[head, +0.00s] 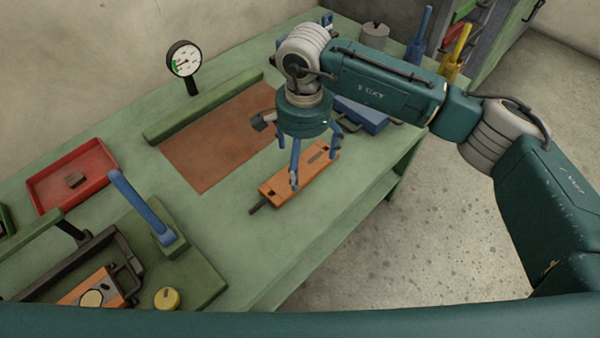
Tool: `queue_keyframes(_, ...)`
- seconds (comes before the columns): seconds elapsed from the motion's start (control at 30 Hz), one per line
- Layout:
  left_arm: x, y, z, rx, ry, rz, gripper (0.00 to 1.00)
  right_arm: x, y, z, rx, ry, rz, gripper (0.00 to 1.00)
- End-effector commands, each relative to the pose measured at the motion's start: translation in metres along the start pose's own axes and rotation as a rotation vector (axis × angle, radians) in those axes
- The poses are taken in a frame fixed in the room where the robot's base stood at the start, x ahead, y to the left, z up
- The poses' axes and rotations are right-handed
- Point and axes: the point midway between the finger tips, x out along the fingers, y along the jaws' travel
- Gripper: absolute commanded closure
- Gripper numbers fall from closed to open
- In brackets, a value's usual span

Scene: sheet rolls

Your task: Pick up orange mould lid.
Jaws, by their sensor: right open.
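An orange block-like piece (285,186), which looks like the orange mould lid, lies on the green table (225,235) near its front edge. It has dark slots on top and a dark handle at its lower left end. My right gripper (315,170) points down over it, with its blue fingers spread apart at either side of the piece. It holds nothing, and I cannot tell if the fingers touch the piece. Another orange part (88,288) sits in a dark frame at the lower left. My left gripper is not in view.
A dial gauge (184,60) stands at the back, beside a brown mat (218,140) with a green bar. A red tray (72,172) is at left. A press with a blue lever (143,208) and a yellow knob (167,298) is at lower left. A blue box (362,116) lies behind my gripper.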

Motion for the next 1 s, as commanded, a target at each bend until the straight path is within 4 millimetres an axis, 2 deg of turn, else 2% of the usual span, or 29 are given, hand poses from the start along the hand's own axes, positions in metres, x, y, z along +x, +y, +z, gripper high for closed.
queue_keyframes(0.2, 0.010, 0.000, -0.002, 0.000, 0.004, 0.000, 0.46, 0.036, 0.001, -0.002, -0.009, -0.002, 0.002, 0.05)
queue_keyframes(0.27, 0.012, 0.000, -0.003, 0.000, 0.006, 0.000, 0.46, 0.042, 0.001, -0.002, -0.011, -0.003, 0.001, 0.05)
queue_keyframes(0.53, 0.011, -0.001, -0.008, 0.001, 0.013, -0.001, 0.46, 0.044, 0.000, -0.002, -0.012, -0.001, 0.000, 0.07)
queue_keyframes(0.9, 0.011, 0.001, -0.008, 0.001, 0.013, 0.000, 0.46, 0.044, 0.000, -0.002, -0.012, -0.001, 0.000, 0.81)
queue_keyframes(0.93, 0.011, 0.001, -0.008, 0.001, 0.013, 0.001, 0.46, 0.044, 0.000, -0.002, -0.012, -0.001, 0.000, 0.85)
queue_keyframes(1.0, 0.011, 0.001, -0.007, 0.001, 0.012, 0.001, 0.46, 0.042, -0.001, -0.003, -0.012, -0.001, -0.003, 0.85)
